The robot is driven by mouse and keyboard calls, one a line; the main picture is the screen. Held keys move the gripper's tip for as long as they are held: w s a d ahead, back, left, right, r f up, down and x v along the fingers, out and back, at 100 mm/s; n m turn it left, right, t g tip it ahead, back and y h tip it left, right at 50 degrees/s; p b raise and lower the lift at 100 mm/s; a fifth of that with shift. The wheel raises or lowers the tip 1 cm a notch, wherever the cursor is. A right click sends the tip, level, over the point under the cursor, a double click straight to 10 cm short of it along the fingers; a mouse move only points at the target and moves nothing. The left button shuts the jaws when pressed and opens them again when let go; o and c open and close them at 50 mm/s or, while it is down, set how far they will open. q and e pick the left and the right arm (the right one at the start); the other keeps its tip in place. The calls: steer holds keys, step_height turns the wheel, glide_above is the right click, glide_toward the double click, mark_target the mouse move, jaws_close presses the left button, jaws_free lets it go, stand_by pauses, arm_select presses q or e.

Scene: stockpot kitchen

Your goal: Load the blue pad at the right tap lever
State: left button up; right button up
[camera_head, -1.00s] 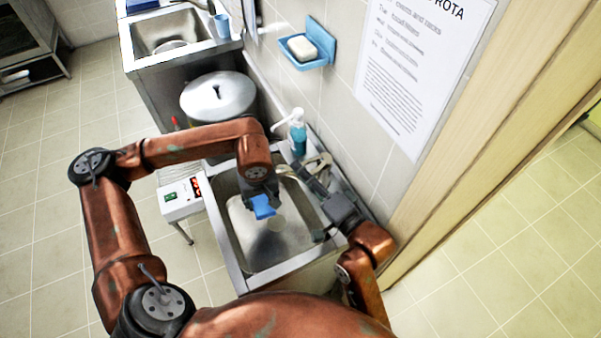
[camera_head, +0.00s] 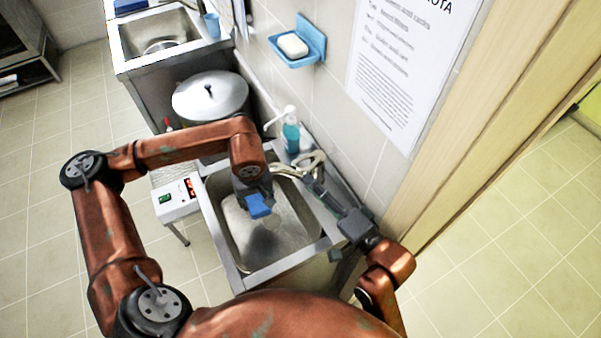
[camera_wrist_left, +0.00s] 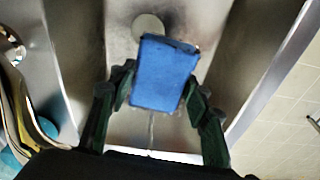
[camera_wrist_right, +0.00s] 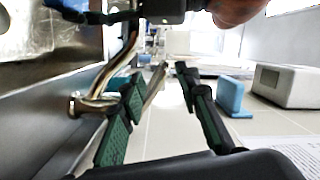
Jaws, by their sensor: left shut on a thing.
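The blue pad (camera_head: 258,206) is a small block held by my left gripper (camera_head: 255,196) over the sink basin. The left wrist view shows the pad (camera_wrist_left: 165,73) between the two fingers, above the round drain. My right gripper (camera_head: 314,182) is beside the tap (camera_head: 299,167) at the sink's wall side. In the right wrist view its fingers (camera_wrist_right: 160,76) are apart, with a curved metal tap pipe (camera_wrist_right: 98,97) at the left. A thin metal bar, maybe a lever, shows between the fingers; I cannot tell whether they touch it.
The sink (camera_head: 240,274) has a raised metal rim. A soap bottle (camera_head: 291,136) stands behind the tap. A lidded stockpot (camera_head: 210,98) and a white box with a display (camera_head: 176,199) are to the left. A blue soap dish (camera_head: 305,55) is on the wall.

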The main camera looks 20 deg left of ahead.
steer(key=v, duration=0.5)
